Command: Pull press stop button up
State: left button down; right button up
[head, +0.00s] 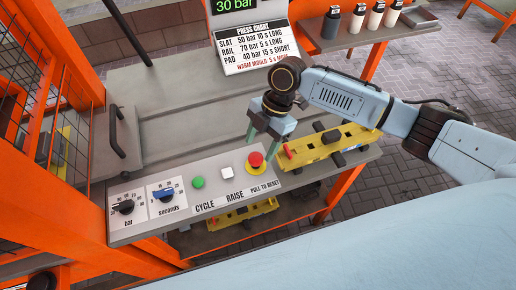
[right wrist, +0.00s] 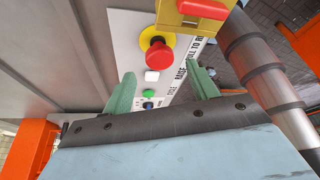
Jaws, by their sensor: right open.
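The red mushroom stop button (head: 256,159) sits on a yellow collar at the right end of the press's control panel, above the words PULL TO RESET. It also shows in the right wrist view (right wrist: 158,57), beyond my fingertips. My right gripper (head: 261,142) is open, with green fingers pointing down just behind the button in the head view. In the right wrist view the open fingers (right wrist: 162,82) stand apart with nothing between them, and the button appears above the gap. I cannot tell any contact with the button. My left gripper is not in view.
A green button (head: 198,183) and a white button (head: 227,173) sit left of the stop button, then the bar dial (head: 124,207) and seconds dial (head: 165,194). A yellow mould (head: 325,146) lies close on the right. An orange mesh frame (head: 45,150) stands left.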

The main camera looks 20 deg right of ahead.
jog(key=v, duration=1)
jog(key=shift+w+d, duration=0.1)
